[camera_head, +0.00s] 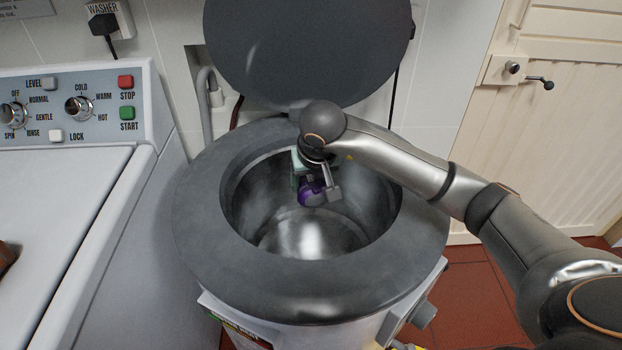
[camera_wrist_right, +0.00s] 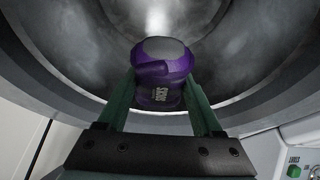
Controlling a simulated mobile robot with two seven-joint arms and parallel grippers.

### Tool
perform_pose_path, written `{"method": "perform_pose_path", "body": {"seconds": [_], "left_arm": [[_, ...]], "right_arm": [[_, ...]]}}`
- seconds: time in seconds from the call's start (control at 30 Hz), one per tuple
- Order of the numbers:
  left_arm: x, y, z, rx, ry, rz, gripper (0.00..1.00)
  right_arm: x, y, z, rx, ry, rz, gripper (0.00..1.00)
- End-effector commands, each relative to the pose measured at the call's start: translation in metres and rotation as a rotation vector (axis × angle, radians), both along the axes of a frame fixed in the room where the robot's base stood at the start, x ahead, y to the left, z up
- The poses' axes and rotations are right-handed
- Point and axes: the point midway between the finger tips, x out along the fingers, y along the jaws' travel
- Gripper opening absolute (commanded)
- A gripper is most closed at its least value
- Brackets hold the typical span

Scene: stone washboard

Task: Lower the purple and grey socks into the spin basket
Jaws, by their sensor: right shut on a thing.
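The purple and grey socks (camera_head: 312,193) are a rolled bundle inside the mouth of the spin basket (camera_head: 290,236), near its back wall. They also show in the right wrist view (camera_wrist_right: 162,78), with a grey end and lettering on the purple side. My right gripper (camera_head: 316,186) reaches down into the basket opening and is shut on the socks; its green fingers (camera_wrist_right: 160,98) stand on either side of them. Bare metal basket floor shows below and in front of the socks. My left gripper is not in view.
The dark round lid (camera_head: 308,45) stands raised behind the opening. The wide grey rim (camera_head: 308,283) surrounds the basket. A washer with knobs and buttons (camera_head: 72,110) stands close on the left. A cream door (camera_head: 540,120) is at the right.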

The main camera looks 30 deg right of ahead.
Motion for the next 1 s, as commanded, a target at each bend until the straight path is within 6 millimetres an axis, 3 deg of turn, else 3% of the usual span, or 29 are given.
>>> {"method": "perform_pose_path", "body": {"seconds": [0.17,0.2,0.47,0.77,1.0], "left_arm": [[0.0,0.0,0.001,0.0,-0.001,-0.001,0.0],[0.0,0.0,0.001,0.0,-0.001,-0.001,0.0],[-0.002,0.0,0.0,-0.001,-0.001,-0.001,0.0],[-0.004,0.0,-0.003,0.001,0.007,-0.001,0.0],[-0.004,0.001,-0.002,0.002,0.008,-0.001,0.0]], "right_arm": [[0.0,0.0,0.001,0.001,-0.001,-0.001,0.01],[0.0,0.0,0.001,0.001,-0.001,-0.001,0.69],[0.0,0.0,0.001,0.0,-0.001,0.0,0.99],[-0.001,0.0,0.002,0.0,0.0,0.0,1.0],[-0.013,0.003,0.037,-0.001,-0.006,0.0,1.0]]}}
